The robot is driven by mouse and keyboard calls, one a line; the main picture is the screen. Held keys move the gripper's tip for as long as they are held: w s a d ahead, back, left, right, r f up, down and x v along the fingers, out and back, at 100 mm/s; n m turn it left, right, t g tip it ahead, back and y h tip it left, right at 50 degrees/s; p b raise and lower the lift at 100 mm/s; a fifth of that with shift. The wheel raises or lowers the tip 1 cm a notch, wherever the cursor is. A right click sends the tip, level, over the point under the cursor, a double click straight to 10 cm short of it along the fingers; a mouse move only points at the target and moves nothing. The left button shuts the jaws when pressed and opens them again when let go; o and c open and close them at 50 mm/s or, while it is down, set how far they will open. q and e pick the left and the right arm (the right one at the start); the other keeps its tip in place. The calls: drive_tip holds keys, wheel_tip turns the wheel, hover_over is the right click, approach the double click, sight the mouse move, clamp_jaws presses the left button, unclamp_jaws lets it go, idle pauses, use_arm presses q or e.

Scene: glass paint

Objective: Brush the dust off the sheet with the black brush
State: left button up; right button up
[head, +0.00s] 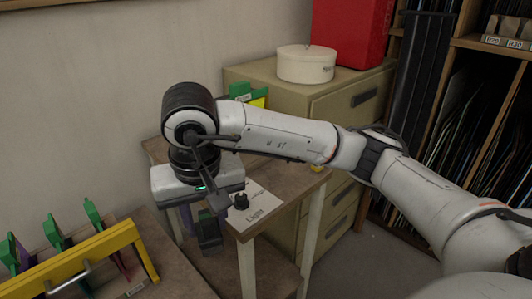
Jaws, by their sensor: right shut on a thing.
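My right gripper (205,222) points down over the left part of the small brown table, at its front edge. It is shut on a dark thing, which I take to be the black brush; the fingers and wrist hide most of it. A white sheet (264,208) printed with "Light" lies on the table to the right of the gripper, partly covered by my wrist parts. I cannot make out dust on it. My left gripper is not in view.
A rack with a yellow bar (95,257) and green and purple pieces stands at the lower left. Behind are a beige drawer cabinet (340,108), a round white box (306,65) and a red box (352,30). Shelves (490,120) stand at right.

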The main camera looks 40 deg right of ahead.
sight(197, 226)
drive_tip(key=m, duration=0.1)
drive_tip(key=w+r+m+g, duration=0.1)
drive_tip(key=m, duration=0.1)
drive_tip(key=shift+w+a+g, duration=0.2)
drive_tip(key=shift+a+g, duration=0.1)
drive_tip(key=shift+a, duration=0.05)
drive_tip(key=shift+w+a+r+m+g+y+b, duration=0.15)
drive_tip(key=shift+m+g+y+b, duration=0.1)
drive_tip(key=shift+m, duration=0.25)
drive_tip(key=shift+w+d+r+m+g+y+b, duration=0.15)
drive_tip(key=shift+m+y, duration=0.1)
drive_tip(key=shift+m, duration=0.25)
drive_tip(key=shift+w+r+m+g+y, duration=0.1)
drive_tip(key=shift+w+m+g+y, duration=0.2)
drive_tip(key=shift+m, duration=0.7)
drive_tip(key=w+d+r+m+t+b, duration=0.1)
drive_tip(key=w+d+m+t, duration=0.1)
drive_tip(key=d+m+t, duration=0.8)
drive_tip(key=w+d+r+m+t+b, duration=0.15)
drive_tip(key=d+m+t, duration=0.25)
drive_tip(key=d+m, duration=0.75)
use_arm(q)
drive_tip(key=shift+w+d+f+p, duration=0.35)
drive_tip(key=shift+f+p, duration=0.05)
drive_tip(key=shift+p, duration=0.25)
use_arm(e)
drive_tip(key=w+a+m, duration=0.3)
drive_tip(key=w, duration=0.3)
